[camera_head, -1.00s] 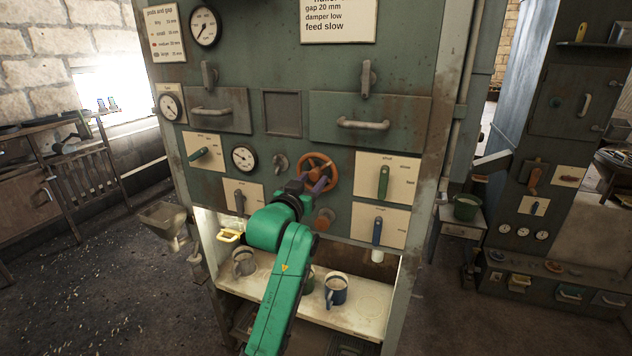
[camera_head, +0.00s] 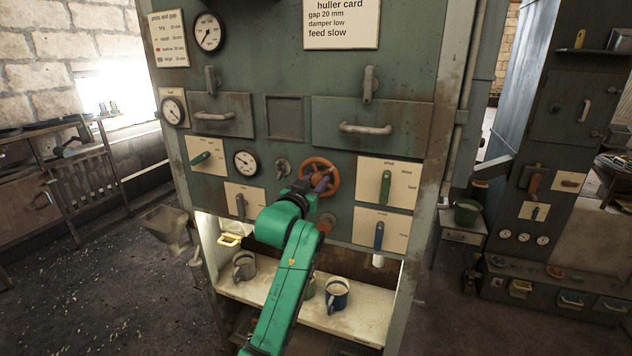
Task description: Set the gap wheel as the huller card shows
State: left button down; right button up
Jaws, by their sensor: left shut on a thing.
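The huller card (camera_head: 341,22) is at the top of the green machine front and reads gap 20 mm, damper low, feed slow. The orange gap wheel (camera_head: 335,178) is mid-panel. My left gripper (camera_head: 318,183) is at the wheel's lower left, shut on its rim; my green arm hides part of that side. A small round gauge (camera_head: 245,163) is left of the wheel; its fine marks are too small to read. The pods and gap card (camera_head: 169,40) hangs at the upper left. My right gripper is not in view.
Mugs (camera_head: 337,294) stand on the lit shelf (camera_head: 365,313) below. An orange knob (camera_head: 326,224) is just under the wheel.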

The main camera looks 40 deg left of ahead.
pick_arm(q)
jog(key=m+p, duration=0.1)
jog(key=m, duration=0.4)
jog(key=shift+f+m+p, duration=0.1)
jog(key=shift+m+p, duration=0.45)
jog(key=shift+m, duration=1.05)
jog(key=c, duration=0.8)
grip_release()
